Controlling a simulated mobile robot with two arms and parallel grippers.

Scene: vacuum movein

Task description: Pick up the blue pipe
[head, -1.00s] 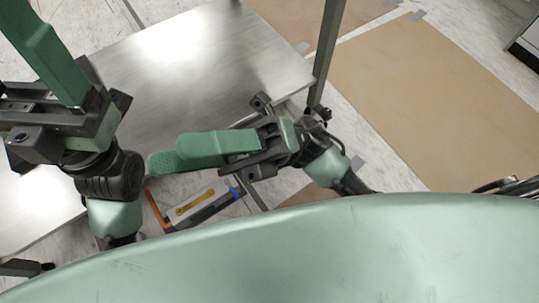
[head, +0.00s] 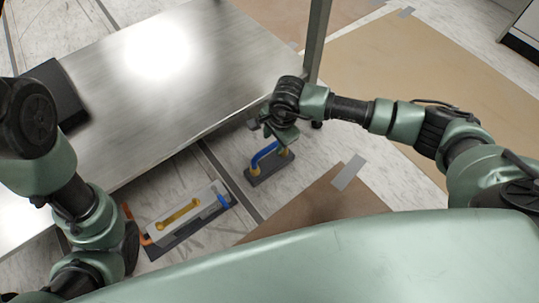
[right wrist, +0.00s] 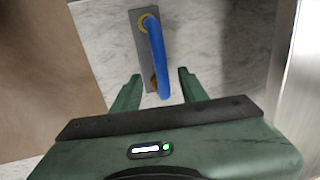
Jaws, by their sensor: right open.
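The blue pipe (head: 264,153) is a curved tube whose ends sit in yellow rings on a dark grey base plate (head: 263,177) on the floor, beside the metal table. My right gripper (head: 276,132) is just above the pipe in the head view and partly covers it. In the right wrist view, the pipe (right wrist: 156,55) runs lengthwise between the two spread green fingers (right wrist: 159,75). The fingers are apart and I see no contact with the pipe. My left arm is at the left edge; its gripper fingers do not show.
The metal table (head: 180,80) stands close beside the pipe, its leg (head: 317,50) behind my right wrist. A grey and white unit (head: 187,219) with a yellow handle and an orange part lies on the floor to the left. Brown sheets (head: 320,213) cover floor to the right.

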